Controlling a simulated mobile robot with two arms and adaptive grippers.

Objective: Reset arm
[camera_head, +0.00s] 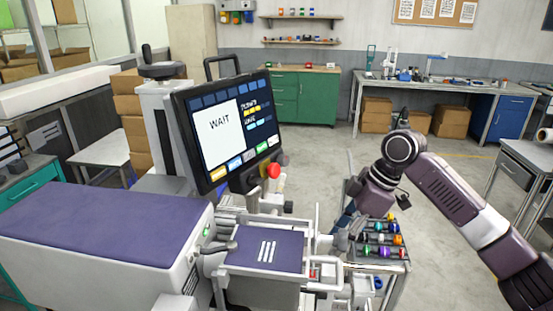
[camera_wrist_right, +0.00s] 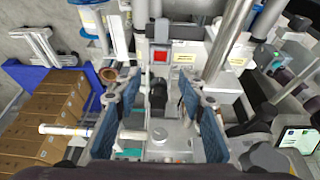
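My right arm comes in from the right in the head view, bent down, with its right gripper (camera_head: 347,218) low beside the machine and next to a small cart (camera_head: 390,266) of coloured reels (camera_head: 381,238). In the right wrist view the two blue fingers of this gripper (camera_wrist_right: 157,115) stand wide apart. A dark cylindrical part (camera_wrist_right: 158,97) and grey machine parts show between and beyond them; I see nothing gripped. My left gripper is in neither view.
A machine with a purple-topped body (camera_head: 100,225) and a screen reading "WAIT" (camera_head: 228,128) stands at left and centre. A red button (camera_head: 274,170) is beside the screen. A green cabinet (camera_head: 305,95) and a workbench (camera_head: 440,84) stand behind.

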